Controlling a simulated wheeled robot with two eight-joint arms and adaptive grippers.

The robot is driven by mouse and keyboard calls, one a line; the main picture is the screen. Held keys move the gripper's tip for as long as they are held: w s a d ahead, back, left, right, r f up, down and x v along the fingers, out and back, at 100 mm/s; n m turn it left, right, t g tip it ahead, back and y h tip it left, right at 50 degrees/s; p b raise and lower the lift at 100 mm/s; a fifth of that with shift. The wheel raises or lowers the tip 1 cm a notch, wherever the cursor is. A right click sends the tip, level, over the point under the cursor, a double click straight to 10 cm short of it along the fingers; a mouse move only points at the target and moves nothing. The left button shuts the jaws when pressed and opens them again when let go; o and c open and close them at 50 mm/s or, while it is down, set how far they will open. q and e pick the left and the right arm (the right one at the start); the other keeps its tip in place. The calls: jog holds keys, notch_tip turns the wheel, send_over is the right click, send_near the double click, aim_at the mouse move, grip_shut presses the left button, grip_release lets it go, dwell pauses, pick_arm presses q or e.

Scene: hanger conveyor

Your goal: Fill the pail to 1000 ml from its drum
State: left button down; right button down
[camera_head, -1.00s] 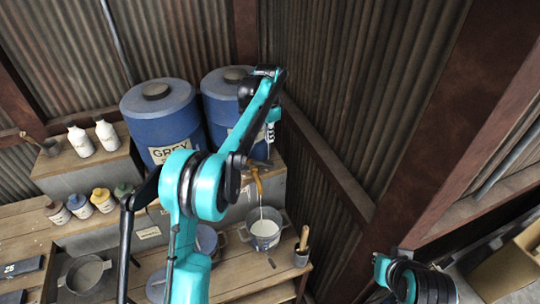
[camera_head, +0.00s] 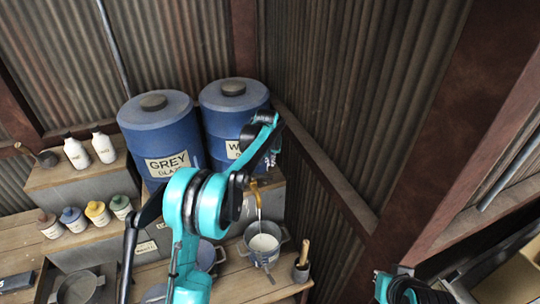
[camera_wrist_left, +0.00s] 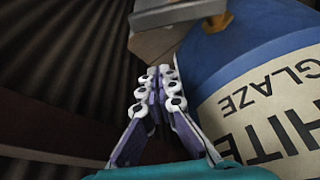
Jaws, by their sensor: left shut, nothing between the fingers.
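The white-glaze drum (camera_head: 228,100) is blue and stands at the back; its label, partly hidden by my arm in the head view, reads "WHITE GLAZE" in the left wrist view (camera_wrist_left: 270,105). Its brass-coloured tap (camera_head: 268,184) points down over a grey metal pail (camera_head: 265,258). A thin pale stream (camera_head: 259,212) runs from the tap into the pail, which holds white liquid (camera_head: 263,242). The volume cannot be read. My left gripper (camera_head: 272,157) is shut and empty, beside the drum above the tap; its fingers (camera_wrist_left: 160,88) are together. My right gripper is out of view.
The grey-glaze drum (camera_head: 160,130) stands to the left. Small colour jars (camera_head: 97,213), white bottles (camera_head: 103,147) and another pan (camera_head: 78,288) are further left. A small pot with a wooden handle (camera_head: 302,262) stands right of the pail. Corrugated walls close in behind and right.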

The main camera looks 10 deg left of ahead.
pick_arm(q)
jog(key=s, duration=0.1)
jog(key=s+f, duration=0.1)
jog(key=s, duration=0.1)
jog(key=shift+s+d+f, duration=0.15)
jog(key=shift+s+f, duration=0.05)
jog(key=shift+s, duration=0.05)
